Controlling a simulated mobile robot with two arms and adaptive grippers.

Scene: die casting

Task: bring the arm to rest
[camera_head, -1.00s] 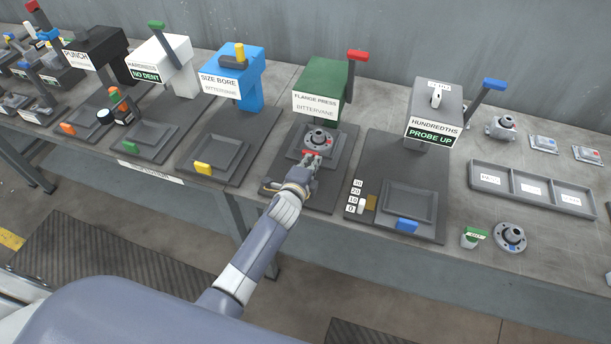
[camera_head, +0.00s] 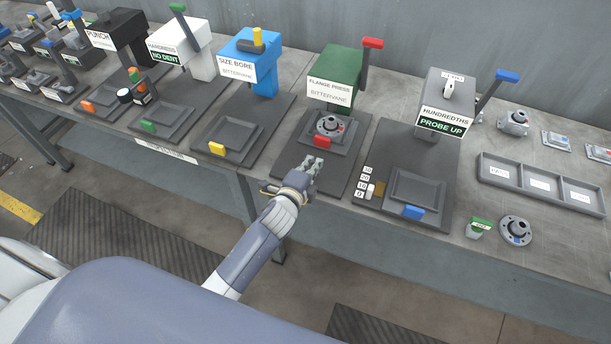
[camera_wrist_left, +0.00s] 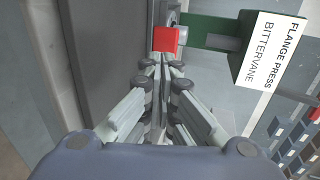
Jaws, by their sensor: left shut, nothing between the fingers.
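My left gripper (camera_head: 312,164) is shut and empty. It hangs over the front of the green flange press (camera_head: 334,78) station, short of the red block (camera_head: 321,142) at the front of its plate. A grey flanged part (camera_head: 329,125) sits on that plate behind the red block. In the left wrist view the shut fingers (camera_wrist_left: 162,75) point toward the red block (camera_wrist_left: 166,39), with the press's label (camera_wrist_left: 266,48) at the upper right. My right gripper is not in view.
To the right stands the grey gauge (camera_head: 446,100) reading PROBE UP, with a blue block (camera_head: 413,212) on its base. A three-compartment tray (camera_head: 489,169), a green-topped cup (camera_head: 478,228) and another flanged part (camera_head: 515,231) lie farther right. The blue bore station (camera_head: 253,62) stands left.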

